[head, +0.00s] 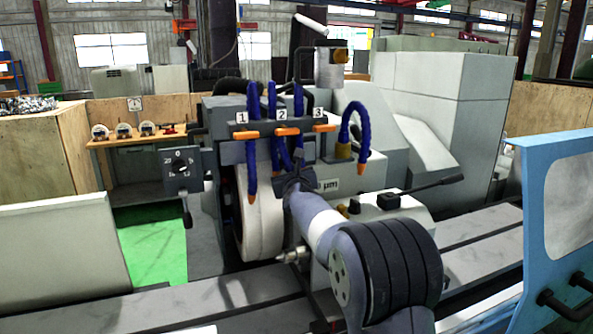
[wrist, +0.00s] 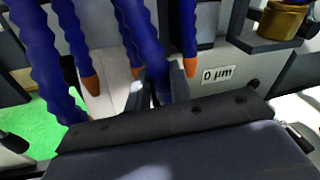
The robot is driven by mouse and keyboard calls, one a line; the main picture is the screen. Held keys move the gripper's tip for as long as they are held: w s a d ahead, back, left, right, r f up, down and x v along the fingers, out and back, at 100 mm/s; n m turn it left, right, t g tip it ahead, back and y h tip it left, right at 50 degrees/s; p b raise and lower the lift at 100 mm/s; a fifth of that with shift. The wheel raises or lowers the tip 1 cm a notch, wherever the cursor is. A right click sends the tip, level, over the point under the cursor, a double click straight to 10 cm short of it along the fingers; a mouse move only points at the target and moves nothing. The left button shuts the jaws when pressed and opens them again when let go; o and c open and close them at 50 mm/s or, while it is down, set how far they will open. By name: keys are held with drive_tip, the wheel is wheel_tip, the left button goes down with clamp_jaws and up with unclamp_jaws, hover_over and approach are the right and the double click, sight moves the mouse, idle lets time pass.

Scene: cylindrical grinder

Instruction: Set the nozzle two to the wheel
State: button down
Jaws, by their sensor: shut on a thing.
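Nozzle two is a blue segmented hose (head: 283,150) hanging below the label "2" (head: 282,115). My gripper (head: 288,182) is at its lower part, in front of the wheel's right side. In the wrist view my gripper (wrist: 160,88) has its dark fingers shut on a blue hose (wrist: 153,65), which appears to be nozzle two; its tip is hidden. The pale grinding wheel (head: 262,222) stands left of and behind my gripper. Nozzle one (head: 251,170) hangs in front of the wheel with its orange tip down.
Orange valve levers (head: 287,131) sit under the labels on a dark bar. Another blue hose (head: 362,125) arches at the right. A "0 µm" display (wrist: 217,75) is right of the fingers. A dark lever (head: 430,186) and a blue door (head: 545,230) stand further right.

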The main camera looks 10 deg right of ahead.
drive_tip(key=shift+s+a+f+m+g+p, duration=0.15)
drive_tip(key=shift+a+m+p, duration=0.1)
drive_tip(key=shift+a+m, duration=0.35)
drive_tip(key=shift+s+a+r+m+g+p, duration=0.15)
drive_tip(key=shift+a+m+p, duration=0.1)
drive_tip(key=shift+a+m, duration=0.35)
drive_tip(key=shift+f, duration=0.1)
drive_tip(key=c, duration=1.3)
unclamp_jaws()
drive_tip(key=shift+o, duration=0.2)
drive_tip(key=s+r+b, duration=0.1)
drive_tip(key=s+b, duration=0.2)
drive_tip(key=s, duration=0.7)
drive_tip(key=shift+s, duration=0.3)
drive_tip(key=shift+w+r, duration=0.1)
